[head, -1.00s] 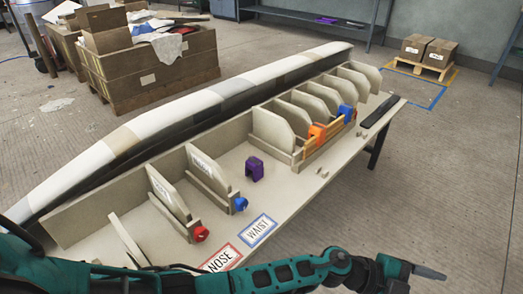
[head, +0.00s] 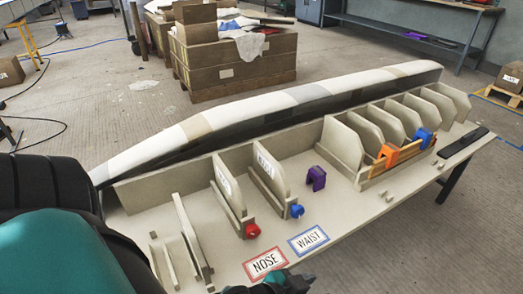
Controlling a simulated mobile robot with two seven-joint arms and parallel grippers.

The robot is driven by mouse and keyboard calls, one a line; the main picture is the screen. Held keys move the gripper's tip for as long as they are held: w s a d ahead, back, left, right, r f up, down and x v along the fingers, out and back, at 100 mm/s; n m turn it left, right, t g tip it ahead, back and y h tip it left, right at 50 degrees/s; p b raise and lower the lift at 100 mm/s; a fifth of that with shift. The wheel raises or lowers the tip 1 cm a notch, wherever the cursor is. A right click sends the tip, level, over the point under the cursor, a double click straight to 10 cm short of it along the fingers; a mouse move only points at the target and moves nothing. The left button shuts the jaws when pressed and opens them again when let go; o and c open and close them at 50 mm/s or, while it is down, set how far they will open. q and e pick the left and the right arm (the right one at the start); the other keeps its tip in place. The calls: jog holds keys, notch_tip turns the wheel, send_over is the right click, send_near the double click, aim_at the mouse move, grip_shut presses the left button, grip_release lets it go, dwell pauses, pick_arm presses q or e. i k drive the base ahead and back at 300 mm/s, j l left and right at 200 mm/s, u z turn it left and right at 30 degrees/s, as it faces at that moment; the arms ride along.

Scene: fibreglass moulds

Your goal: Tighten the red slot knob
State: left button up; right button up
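The red slot knob (head: 252,231) sits at the front end of the slot that holds the left of two upright labelled panels (head: 228,188). The red-bordered NOSE card (head: 265,263) lies on the table in front of it. A blue knob (head: 297,211) is on the neighbouring slot to the right, which holds the other labelled panel (head: 270,170). Neither knob is touched by a gripper. A teal and black piece of my arm shows at the bottom edge, below the NOSE card, but no gripper fingers show. A large arm part of mine fills the lower left.
The WAIST card (head: 308,240) lies right of the NOSE card. A purple clamp (head: 317,178) stands behind it. An orange clamp (head: 389,154) and a blue one (head: 423,138) are on the right-hand rack. A long pale mould (head: 290,98) runs along the back.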

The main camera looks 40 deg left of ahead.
aim_at(253, 232)
jog(key=i+l, duration=0.65)
jog(key=i+l+u, duration=0.3)
jog(key=i+l, duration=0.45)
jog(key=u, duration=2.8)
jog(key=i+l+u, duration=0.1)
jog(key=i, duration=0.3)
